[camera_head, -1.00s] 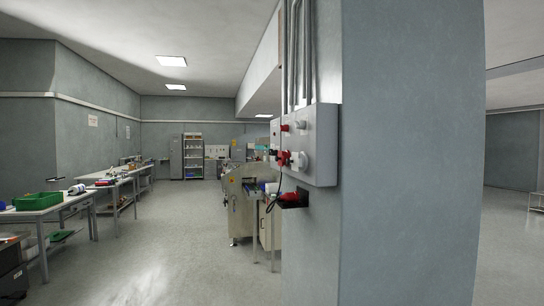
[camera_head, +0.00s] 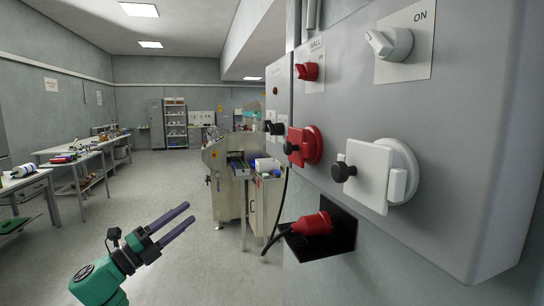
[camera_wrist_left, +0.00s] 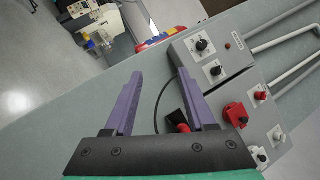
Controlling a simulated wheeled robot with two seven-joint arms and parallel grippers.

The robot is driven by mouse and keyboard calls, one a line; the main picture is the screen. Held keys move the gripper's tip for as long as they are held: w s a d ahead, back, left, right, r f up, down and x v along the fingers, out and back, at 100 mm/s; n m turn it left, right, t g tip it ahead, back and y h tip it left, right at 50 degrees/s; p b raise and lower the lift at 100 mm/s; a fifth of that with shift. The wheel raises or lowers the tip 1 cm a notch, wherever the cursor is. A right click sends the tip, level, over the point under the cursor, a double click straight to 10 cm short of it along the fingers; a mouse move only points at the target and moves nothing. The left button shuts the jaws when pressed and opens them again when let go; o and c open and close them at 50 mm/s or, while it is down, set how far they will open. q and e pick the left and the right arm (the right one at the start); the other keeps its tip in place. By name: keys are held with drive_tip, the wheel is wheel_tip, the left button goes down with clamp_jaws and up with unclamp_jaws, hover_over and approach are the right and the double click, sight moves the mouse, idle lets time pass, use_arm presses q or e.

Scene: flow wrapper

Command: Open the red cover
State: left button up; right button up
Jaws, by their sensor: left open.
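The red cover (camera_head: 298,147) is a red plate with a black knob on a round red socket, on the side of a grey control box. It looks shut. In the left wrist view, the red cover (camera_wrist_left: 236,113) is right of the fingers. My left gripper (camera_head: 187,213) is open and empty, left of and below the cover, apart from it. Its two purple fingers (camera_wrist_left: 161,78) point toward the wall in the left wrist view. My right gripper is not in view.
A white cover with a black knob (camera_head: 368,176) is beside the red one. Red (camera_head: 307,71) and white (camera_head: 390,43) switches are above. A red plug (camera_head: 312,224) with a black cable sits in a black holder below. The floor (camera_head: 150,190) at left is clear.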

use_arm(q)
drive_tip(key=s+d+r+m+g+h, duration=0.2)
drive_tip(key=s+r+m+g, duration=0.15)
drive_tip(key=r+m, duration=0.2)
drive_tip(key=s+d+r+m+g+h, duration=0.2)
drive_tip(key=s+r+m, duration=0.2)
drive_tip(key=r, duration=0.3)
drive_tip(key=m+g+y+p, duration=0.15)
drive_tip(key=m+g, duration=0.35)
drive_tip(key=m, duration=0.6)
approach(285, 147)
drive_tip(key=shift+y, duration=0.25)
drive_tip(key=p+x, duration=0.1)
drive_tip(key=x, duration=0.1)
drive_tip(key=p+x, duration=0.2)
drive_tip(key=x, duration=0.1)
drive_tip(key=p+x, duration=0.1)
drive_tip(key=x, duration=0.1)
drive_tip(key=shift+d+r+p, duration=0.3)
drive_tip(key=shift+d+r, duration=0.05)
drive_tip(key=shift+w+d+f, duration=0.15)
drive_tip(key=shift+w+d, duration=0.05)
drive_tip(key=shift+w, duration=0.05)
clamp_jaws()
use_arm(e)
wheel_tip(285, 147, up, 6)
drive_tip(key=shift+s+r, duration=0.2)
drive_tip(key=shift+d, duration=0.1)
